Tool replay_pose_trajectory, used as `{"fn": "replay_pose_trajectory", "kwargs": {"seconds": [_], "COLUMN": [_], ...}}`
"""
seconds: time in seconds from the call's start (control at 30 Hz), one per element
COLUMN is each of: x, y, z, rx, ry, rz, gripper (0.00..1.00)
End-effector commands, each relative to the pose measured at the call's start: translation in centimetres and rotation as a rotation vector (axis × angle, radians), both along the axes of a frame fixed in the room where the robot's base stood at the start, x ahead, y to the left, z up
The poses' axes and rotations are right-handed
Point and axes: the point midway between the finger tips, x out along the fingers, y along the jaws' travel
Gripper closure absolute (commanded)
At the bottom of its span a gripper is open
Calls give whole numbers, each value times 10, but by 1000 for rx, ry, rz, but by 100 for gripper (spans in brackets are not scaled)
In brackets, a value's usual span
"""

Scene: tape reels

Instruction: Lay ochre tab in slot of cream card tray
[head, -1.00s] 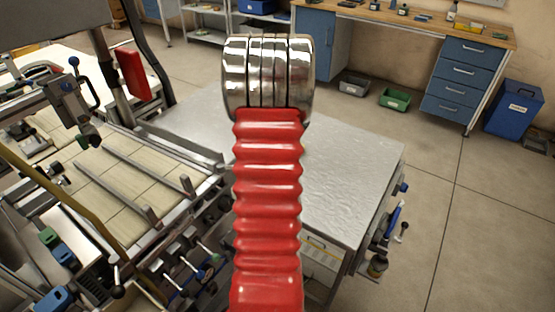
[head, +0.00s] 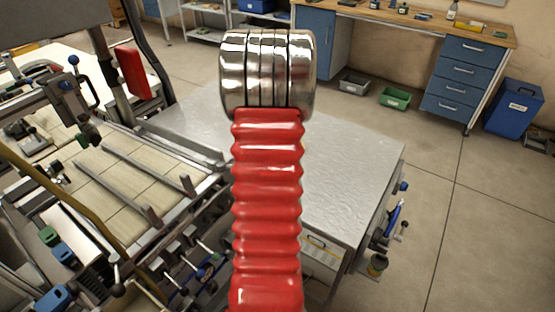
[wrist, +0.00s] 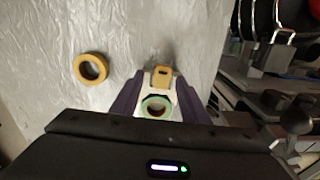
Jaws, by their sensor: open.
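In the wrist view, a small ochre tab (wrist: 161,76) with a dark opening lies just past and between the fingertips of my gripper (wrist: 163,84). The purple fingers are apart, one on each side, and hold nothing. A pale cream surface (wrist: 179,107) shows between the fingers; it may be the cream card tray, but its outline and slot are mostly hidden. A mint-green ring (wrist: 147,103) sits between the fingers, nearer my wrist. I cannot tell whether the tab touches the cream surface. None of these show in the head view.
An ochre ring-shaped reel (wrist: 78,66) lies left on the silver table (wrist: 50,115). Dark machine parts (wrist: 275,90) crowd the right of the wrist view. In the head view, the table (head: 350,170) is bare to the right, and a machine (head: 110,190) stands left.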

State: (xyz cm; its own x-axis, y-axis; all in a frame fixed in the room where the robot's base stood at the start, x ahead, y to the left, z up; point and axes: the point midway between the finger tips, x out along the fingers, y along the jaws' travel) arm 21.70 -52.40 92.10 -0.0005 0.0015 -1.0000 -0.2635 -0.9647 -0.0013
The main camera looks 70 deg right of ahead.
Motion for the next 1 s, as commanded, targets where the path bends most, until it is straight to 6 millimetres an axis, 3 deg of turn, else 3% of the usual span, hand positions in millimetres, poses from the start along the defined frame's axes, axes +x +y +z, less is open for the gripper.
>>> {"fn": "replay_pose_trajectory", "kwargs": {"seconds": [0.5, 0.7, 1.0], "x": [0, 0, 0], "y": [-1, 0, 0], "z": [88, 101, 101], "rx": [-3, -2, -1], "ry": [-1, 0, -1], "rz": [0, 0, 0], "gripper": [59, 59, 59]}}
